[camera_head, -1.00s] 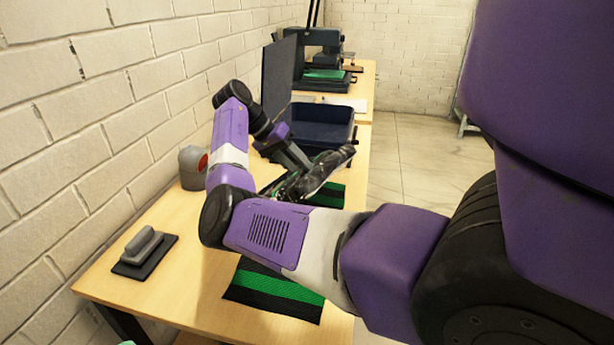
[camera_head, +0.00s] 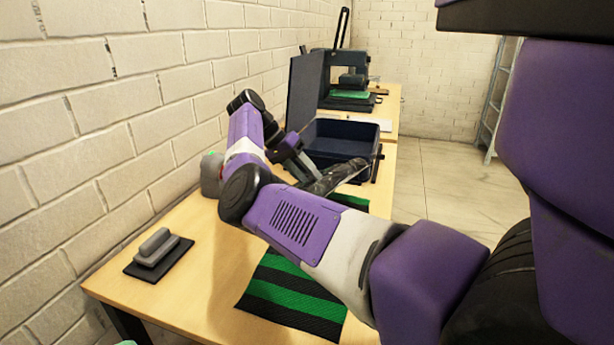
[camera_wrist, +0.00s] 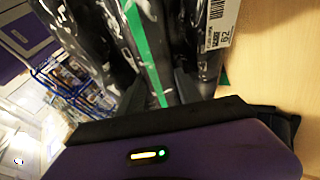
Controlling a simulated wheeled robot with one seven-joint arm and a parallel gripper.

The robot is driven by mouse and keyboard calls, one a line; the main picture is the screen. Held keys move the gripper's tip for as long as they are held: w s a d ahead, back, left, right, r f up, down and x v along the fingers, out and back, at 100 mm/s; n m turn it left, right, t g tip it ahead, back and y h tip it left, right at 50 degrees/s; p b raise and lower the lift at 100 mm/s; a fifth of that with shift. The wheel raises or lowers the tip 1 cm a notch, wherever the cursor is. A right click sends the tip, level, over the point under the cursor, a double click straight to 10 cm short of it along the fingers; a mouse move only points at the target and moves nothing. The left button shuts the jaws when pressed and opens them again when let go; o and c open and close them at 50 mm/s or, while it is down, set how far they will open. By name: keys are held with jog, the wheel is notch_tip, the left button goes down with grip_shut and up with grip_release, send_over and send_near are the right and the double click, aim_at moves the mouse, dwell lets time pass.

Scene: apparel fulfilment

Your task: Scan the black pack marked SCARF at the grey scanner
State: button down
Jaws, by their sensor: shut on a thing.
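My gripper (camera_head: 303,168) is shut on a glossy black pack (camera_head: 338,178), held above the table beyond my forearm. In the wrist view the pack (camera_wrist: 100,30) fills the space in front of the gripper (camera_wrist: 158,95), with a green band along it and a white barcode label (camera_wrist: 221,22) at its right. The word SCARF cannot be read. The grey scanner (camera_head: 210,180), a rounded device by the wall, stands left of my gripper, partly hidden by my arm. A small green light shows on its top.
A grey-handled block (camera_head: 155,247) sits on a dark plate at left. A dark blue open bin (camera_head: 342,137) stands behind the pack, with a press (camera_head: 345,75) beyond.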

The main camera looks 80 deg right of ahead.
aim_at(338, 168)
jog(key=s+r+p, duration=0.2)
jog(key=p, duration=0.2)
jog(key=s+r+p, duration=0.3)
jog(key=p, duration=0.1)
jog(key=s+a+r+p, duration=0.1)
jog(key=s+r+p, duration=0.1)
jog(key=s+p, duration=0.1)
jog(key=shift+s+r+p, duration=0.25)
jog(key=shift+r+p, duration=0.15)
jog(key=shift+p, duration=0.4)
jog(key=shift+s+r+p, duration=0.15)
jog(key=shift+s+p, duration=0.3)
jog(key=shift+s, duration=0.05)
jog(key=shift+s, duration=0.1)
